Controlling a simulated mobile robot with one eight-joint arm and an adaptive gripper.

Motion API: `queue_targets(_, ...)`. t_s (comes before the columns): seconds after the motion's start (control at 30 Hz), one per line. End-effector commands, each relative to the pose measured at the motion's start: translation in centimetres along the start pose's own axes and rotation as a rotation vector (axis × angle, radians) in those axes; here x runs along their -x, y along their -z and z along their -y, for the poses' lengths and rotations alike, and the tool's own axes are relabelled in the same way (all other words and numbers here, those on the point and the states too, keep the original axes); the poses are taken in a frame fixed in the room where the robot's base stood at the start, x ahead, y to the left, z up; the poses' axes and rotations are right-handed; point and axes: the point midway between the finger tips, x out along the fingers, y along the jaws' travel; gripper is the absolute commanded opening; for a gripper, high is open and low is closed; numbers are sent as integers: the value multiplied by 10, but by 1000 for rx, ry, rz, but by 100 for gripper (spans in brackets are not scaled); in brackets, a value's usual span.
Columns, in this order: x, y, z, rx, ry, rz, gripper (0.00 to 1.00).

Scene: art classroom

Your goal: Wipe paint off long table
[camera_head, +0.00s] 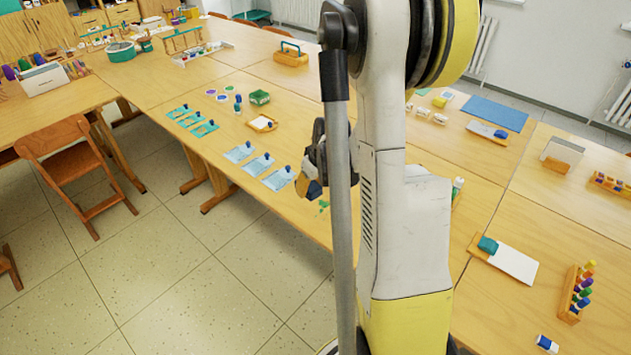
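The long wooden table (225,165) runs from the back left toward the right, behind my arm. A small green paint patch (323,205) shows on its near edge, just left of my arm; part of it may be hidden. My dark gripper (308,183) hangs over this edge, close above and left of the patch. A small blue and tan thing (314,190) shows at its fingertips. I cannot tell whether the fingers are closed on it. My arm hides the table behind it.
A tray with white paper (513,263) and a rack of paint bottles (576,290) are at right. A chair (75,165) stands at left; the floor between is clear.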

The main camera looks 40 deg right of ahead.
Motion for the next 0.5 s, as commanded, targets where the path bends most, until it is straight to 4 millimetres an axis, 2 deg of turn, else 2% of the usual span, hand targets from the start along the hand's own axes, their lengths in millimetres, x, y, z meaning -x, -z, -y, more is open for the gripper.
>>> queue_targets(0.17, 2, -14, -8, -114, -6, -35, 14)
queue_targets(0.5, -32, -26, -7, -112, -7, -36, 14)
